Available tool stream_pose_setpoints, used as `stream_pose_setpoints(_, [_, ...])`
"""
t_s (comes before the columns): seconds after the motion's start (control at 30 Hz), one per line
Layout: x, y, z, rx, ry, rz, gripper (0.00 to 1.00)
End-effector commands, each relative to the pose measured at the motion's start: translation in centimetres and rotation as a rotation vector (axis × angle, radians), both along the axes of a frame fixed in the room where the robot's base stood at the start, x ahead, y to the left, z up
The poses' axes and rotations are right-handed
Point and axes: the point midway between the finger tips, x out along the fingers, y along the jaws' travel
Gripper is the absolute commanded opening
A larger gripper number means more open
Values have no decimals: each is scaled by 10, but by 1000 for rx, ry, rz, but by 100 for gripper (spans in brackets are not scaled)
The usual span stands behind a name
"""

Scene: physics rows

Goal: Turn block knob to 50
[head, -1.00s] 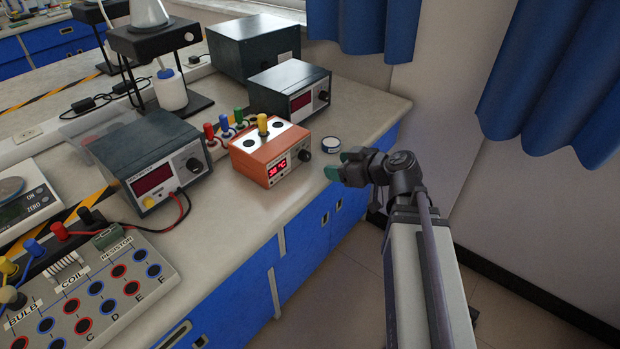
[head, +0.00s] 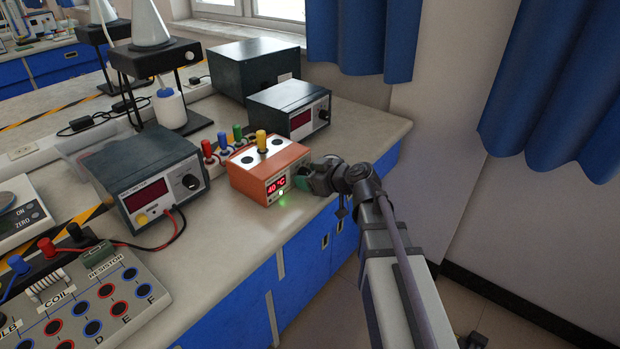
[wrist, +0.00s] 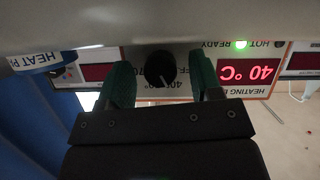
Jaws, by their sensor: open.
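The orange heating block (head: 255,171) stands on the bench with yellow, green, blue and red plugs at or behind it. Its red display (head: 276,185) reads 40 °C, also upside down in the wrist view (wrist: 247,72). The black block knob (wrist: 159,69) with a white pointer line shows in the wrist view. In the head view my gripper hides it. My gripper (head: 313,180) is open, its green fingers on either side of the knob, with gaps visible on both sides.
A dark meter box (head: 290,108) stands behind the block and another (head: 150,180) to its left. The bench front edge and blue cabinets (head: 300,265) are below my arm.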

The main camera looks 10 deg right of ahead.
Motion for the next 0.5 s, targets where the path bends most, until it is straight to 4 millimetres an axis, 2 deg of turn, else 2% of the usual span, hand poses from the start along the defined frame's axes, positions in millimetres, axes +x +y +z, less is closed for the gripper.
stream_pose_setpoints(0.1, [0, 0, 0, 0, 0, 0, 57])
stream_pose_setpoints(0.5, [-1, 0, 0, 0, 0, 0, 19])
